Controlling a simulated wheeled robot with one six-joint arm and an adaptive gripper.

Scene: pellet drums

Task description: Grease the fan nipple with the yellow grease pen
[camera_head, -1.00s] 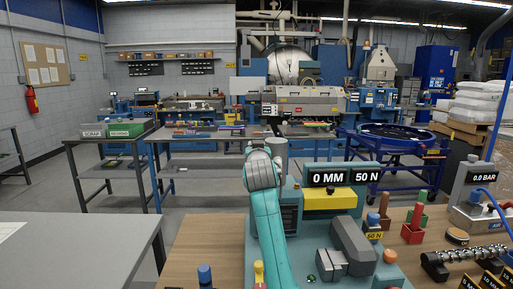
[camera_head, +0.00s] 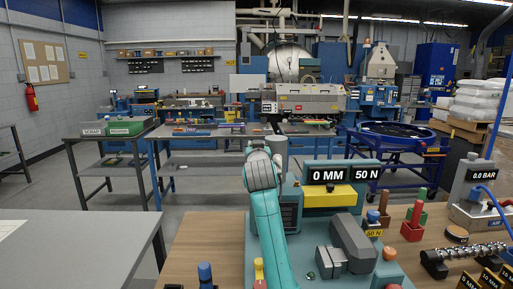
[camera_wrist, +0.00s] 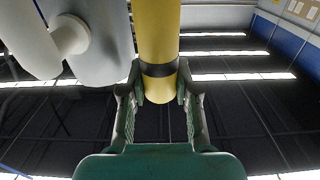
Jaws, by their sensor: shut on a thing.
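In the wrist view, my gripper (camera_wrist: 157,78) is shut on a yellow cylinder with a black band, which looks like the yellow grease pen (camera_wrist: 159,30). The pen lies between the two fingers, and its far end runs out of the top of the picture. Its near rounded end shows between the fingers. In the head view, my teal arm rises in the middle, and neither the gripper nor the held pen can be made out. I cannot pick out the fan nipple in either view.
The near bench holds a teal fixture with a "0 MM" display (camera_head: 328,175), a red holder (camera_head: 412,231), a metal screw (camera_head: 468,257) and a "0.0 BAR" gauge (camera_head: 474,172). A grey table (camera_head: 75,250) stands at left. A blue round-topped cart (camera_head: 395,140) stands behind.

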